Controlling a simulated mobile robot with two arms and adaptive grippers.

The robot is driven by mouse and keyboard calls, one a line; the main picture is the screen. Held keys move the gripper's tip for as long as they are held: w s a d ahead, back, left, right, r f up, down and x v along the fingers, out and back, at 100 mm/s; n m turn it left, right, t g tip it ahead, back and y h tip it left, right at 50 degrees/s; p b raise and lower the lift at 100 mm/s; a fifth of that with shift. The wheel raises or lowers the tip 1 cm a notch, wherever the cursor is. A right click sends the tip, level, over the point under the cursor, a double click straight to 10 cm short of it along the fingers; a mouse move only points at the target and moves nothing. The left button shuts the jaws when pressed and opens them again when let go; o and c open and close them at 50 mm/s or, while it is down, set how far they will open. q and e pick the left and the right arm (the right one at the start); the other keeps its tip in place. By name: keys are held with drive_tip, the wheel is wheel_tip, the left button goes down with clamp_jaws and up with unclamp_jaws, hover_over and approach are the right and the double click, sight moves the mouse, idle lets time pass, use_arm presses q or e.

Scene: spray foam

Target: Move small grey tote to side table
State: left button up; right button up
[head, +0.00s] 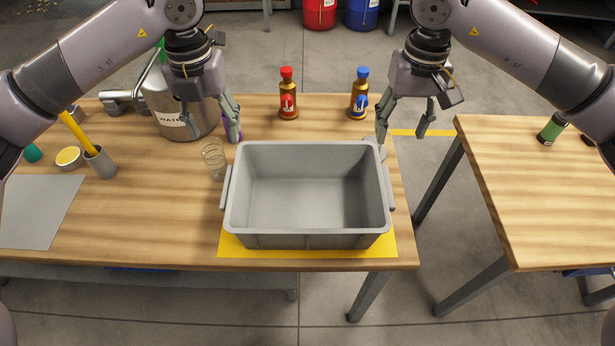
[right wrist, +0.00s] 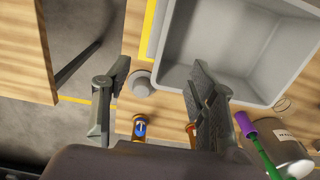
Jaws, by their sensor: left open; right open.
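The small grey tote (head: 308,241) is empty and sits upright on a yellow mat (head: 235,250) at the right end of the main table. It has a handle on its left and right sides. The side table (head: 545,190) stands to the right, across a gap. My left gripper (head: 212,125) is open and empty, above and behind the tote's left handle. My right gripper (head: 406,125) is open and empty, above and behind the tote's right handle. In the right wrist view the tote (right wrist: 240,45) lies ahead of the open fingers (right wrist: 155,100), apart from them.
A red-capped bottle (head: 288,95) and a blue-capped bottle (head: 360,95) stand behind the tote. A clear glass (head: 214,160) and a metal water can (head: 178,110) stand to its left. A green-labelled can (head: 551,129) is at the side table's back; its front is clear.

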use_arm(q)
drive_tip(key=s, duration=0.1)
use_arm(e)
drive_tip(key=s, duration=0.1)
use_arm(q)
approach(231, 185)
wheel_tip(231, 185, down, 10)
drive_tip(key=shift+d+r, duration=0.1)
drive_tip(key=shift+r, duration=0.05)
use_arm(e)
approach(384, 185)
wheel_tip(384, 185, down, 10)
drive_tip(key=shift+r, duration=0.15)
use_arm(q)
clamp_jaws()
use_arm(e)
clamp_jaws()
use_arm(q)
drive_tip(key=shift+r, duration=0.1)
use_arm(e)
drive_tip(key=shift+r, duration=0.1)
